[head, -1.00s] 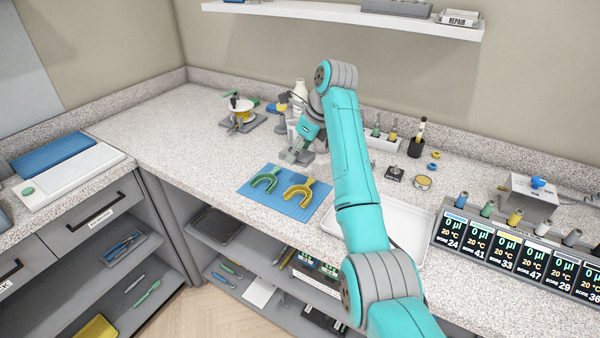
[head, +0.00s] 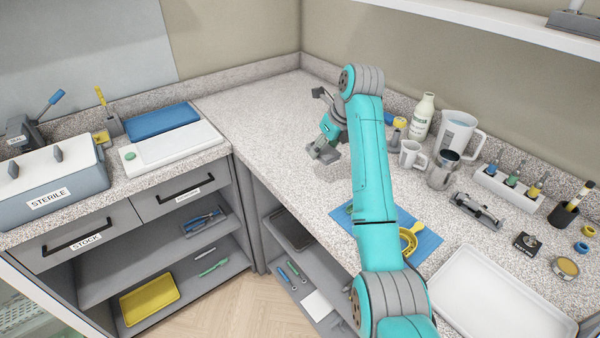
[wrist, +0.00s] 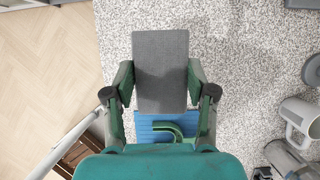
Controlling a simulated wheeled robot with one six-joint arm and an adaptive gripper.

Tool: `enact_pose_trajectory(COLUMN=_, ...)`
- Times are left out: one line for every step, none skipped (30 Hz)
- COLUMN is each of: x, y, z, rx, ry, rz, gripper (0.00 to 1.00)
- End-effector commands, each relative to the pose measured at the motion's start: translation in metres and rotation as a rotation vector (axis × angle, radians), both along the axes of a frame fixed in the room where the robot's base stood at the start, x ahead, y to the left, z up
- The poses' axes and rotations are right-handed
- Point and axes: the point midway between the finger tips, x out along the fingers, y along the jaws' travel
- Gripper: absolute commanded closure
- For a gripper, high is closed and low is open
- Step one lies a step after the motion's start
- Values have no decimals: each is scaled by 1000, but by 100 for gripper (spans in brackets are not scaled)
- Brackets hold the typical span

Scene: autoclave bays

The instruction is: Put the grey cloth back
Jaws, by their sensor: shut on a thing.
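The grey cloth (wrist: 160,70) is a flat grey rectangle between the two fingers of my gripper (wrist: 160,92) in the wrist view. My gripper is shut on it and holds it over the speckled counter. In the head view my gripper (head: 324,152) is low over the counter, left of the white mug (head: 411,156). The cloth is too small there to tell clearly from the fingers. In the wrist view a blue mat (wrist: 150,126) with a green U-shaped tray shows below the cloth's near end.
The blue mat (head: 428,243) with a yellow tray is partly hidden by my arm. A pitcher (head: 458,135), bottle (head: 423,116) and metal cup (head: 442,170) stand right of my arm. The counter (head: 262,125) left of my gripper is bare. A white tray (head: 500,300) lies front right.

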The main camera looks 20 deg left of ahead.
Motion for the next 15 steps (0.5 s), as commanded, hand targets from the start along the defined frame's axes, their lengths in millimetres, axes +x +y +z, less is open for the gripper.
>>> enact_pose_trajectory(x=0, y=-1, z=-2, rx=0, ry=0, rz=-4, gripper=77)
enact_pose_trajectory(x=0, y=-1, z=-4, rx=0, ry=0, rz=-5, gripper=77)
enact_pose_trajectory(x=0, y=-1, z=-7, rx=0, ry=1, rz=-7, gripper=77)
enact_pose_trajectory(x=-1, y=-1, z=-10, rx=0, ry=1, rz=-7, gripper=77)
enact_pose_trajectory(x=-1, y=-1, z=-14, rx=0, ry=2, rz=-8, gripper=77)
enact_pose_trajectory(x=-1, y=-1, z=-21, rx=0, ry=2, rz=-8, gripper=77)
enact_pose_trajectory(x=-1, y=-1, z=-25, rx=0, ry=3, rz=-8, gripper=77)
enact_pose_trajectory(x=-1, y=-1, z=-31, rx=0, ry=3, rz=-8, gripper=77)
enact_pose_trajectory(x=-1, y=-1, z=-38, rx=0, ry=3, rz=-8, gripper=77)
enact_pose_trajectory(x=-1, y=-1, z=-43, rx=0, ry=3, rz=-8, gripper=77)
enact_pose_trajectory(x=-1, y=-1, z=-49, rx=0, ry=3, rz=-8, gripper=77)
enact_pose_trajectory(x=-1, y=-1, z=-54, rx=0, ry=2, rz=-7, gripper=77)
enact_pose_trajectory(x=-1, y=-1, z=-57, rx=0, ry=1, rz=-7, gripper=77)
enact_pose_trajectory(x=0, y=0, z=-60, rx=1, ry=0, rz=-7, gripper=77)
enact_pose_trajectory(x=0, y=0, z=-63, rx=1, ry=0, rz=-6, gripper=77)
